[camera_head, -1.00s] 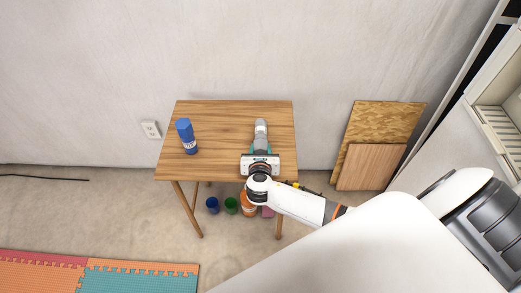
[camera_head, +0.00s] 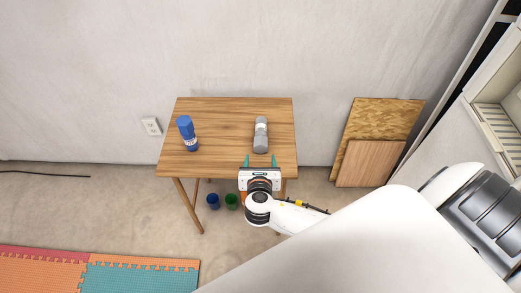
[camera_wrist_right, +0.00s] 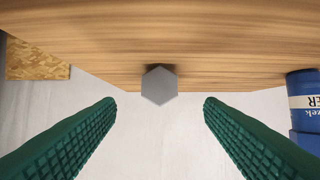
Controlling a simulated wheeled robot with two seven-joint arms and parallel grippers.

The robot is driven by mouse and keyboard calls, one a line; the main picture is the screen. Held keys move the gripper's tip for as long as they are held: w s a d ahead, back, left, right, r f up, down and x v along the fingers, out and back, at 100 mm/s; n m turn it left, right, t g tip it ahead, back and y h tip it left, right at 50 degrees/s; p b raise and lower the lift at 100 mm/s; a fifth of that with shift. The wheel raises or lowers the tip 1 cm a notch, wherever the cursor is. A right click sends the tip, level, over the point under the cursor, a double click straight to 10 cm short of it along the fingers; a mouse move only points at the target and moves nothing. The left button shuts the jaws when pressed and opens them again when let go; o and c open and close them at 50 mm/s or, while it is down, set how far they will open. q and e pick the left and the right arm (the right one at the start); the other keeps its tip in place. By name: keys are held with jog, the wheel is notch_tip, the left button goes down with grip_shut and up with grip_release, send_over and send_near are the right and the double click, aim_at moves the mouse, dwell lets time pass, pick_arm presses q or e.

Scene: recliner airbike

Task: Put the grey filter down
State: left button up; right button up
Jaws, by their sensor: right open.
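The grey filter (camera_head: 261,135) stands on the right part of the wooden table (camera_head: 225,112) in the head view. In the right wrist view the grey filter (camera_wrist_right: 159,86) shows as a grey hexagonal end at the table surface, between and beyond the fingers. My right gripper (camera_head: 260,160) is open and empty at the table's front edge, a little in front of the filter and apart from it. Its two green fingers (camera_wrist_right: 160,118) are wide apart in the wrist view. My left gripper is not in view.
A blue bottle (camera_head: 187,133) stands on the table's left part; its side also shows in the wrist view (camera_wrist_right: 306,100). A blue cup (camera_head: 213,201) and a green cup (camera_head: 231,201) are under the table. Boards (camera_head: 385,125) lean on the wall at right. The table's middle is clear.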

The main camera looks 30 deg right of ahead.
jog(key=v, duration=0.3)
jog(key=shift+s+a+r, duration=0.15)
jog(key=shift+s, duration=0.15)
jog(key=s+a+r+m+g+y, duration=0.15)
jog(key=s+m+g+y, duration=0.25)
jog(key=s+m, duration=0.75)
jog(key=s+r+m+g+y, duration=0.2)
jog(key=s+m+g+y, duration=0.3)
jog(key=m, duration=1.2)
notch_tip(320, 180, down, 25)
jog(key=s+h, duration=0.2)
jog(key=s+d+f+n+g+p, duration=0.1)
jog(key=s+d+f, duration=0.1)
jog(key=s+f, duration=1.4)
jog(key=shift+s+d, duration=0.15)
jog(key=shift+d, duration=0.05)
